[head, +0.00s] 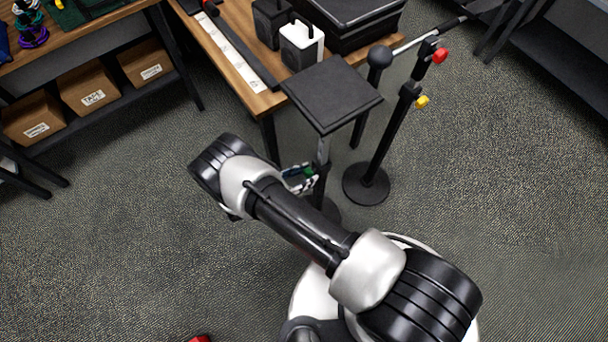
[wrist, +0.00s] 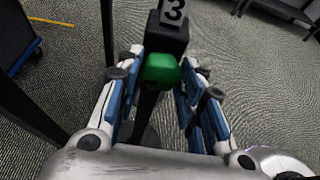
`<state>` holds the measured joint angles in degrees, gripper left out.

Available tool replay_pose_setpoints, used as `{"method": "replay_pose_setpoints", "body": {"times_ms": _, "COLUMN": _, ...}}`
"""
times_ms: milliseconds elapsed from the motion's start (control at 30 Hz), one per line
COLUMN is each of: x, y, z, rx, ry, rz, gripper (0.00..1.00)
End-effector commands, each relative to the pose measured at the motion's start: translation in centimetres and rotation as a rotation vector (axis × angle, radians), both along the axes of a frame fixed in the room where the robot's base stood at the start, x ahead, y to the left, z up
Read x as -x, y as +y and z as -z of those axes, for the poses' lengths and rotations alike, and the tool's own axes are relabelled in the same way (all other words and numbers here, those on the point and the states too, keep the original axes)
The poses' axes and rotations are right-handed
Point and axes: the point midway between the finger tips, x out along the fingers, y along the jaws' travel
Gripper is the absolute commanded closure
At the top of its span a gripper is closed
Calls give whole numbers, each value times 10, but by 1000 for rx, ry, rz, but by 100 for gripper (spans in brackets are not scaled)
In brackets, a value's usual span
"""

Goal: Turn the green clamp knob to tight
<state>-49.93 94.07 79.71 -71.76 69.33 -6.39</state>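The green clamp knob (wrist: 160,71) sits on a black block marked "3" (wrist: 170,32), at the upper middle of the wrist view. My gripper (wrist: 158,72) is open, with one blue-padded finger on each side of the knob. The knob lies between the fingertips. A narrow gap seems to show on the left; on the right I cannot tell whether the pad touches. In the head view only a bit of the green knob (head: 309,171) shows beside my fingers, under the black square top (head: 333,92) of a stand. The knob's angle cannot be read.
A black post stand with a red knob (head: 440,56) and a yellow knob (head: 422,101) stands to the right. A wooden table (head: 232,62) with black and white boxes is behind. A shelf with cardboard boxes (head: 90,92) is at the left. Grey floor around is open.

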Motion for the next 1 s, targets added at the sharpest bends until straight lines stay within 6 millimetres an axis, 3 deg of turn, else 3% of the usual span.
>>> {"method": "replay_pose_setpoints", "body": {"times_ms": 333, "x": 0, "y": 0, "z": 0, "rx": 0, "ry": 0, "rz": 1, "gripper": 90}}
{"method": "replay_pose_setpoints", "body": {"times_ms": 667, "x": 1, "y": -1, "z": 0, "rx": -28, "ry": -43, "rz": 1, "gripper": 90}}
{"method": "replay_pose_setpoints", "body": {"times_ms": 1000, "x": 2, "y": -1, "z": 0, "rx": -165, "ry": -244, "rz": -2, "gripper": 90}}
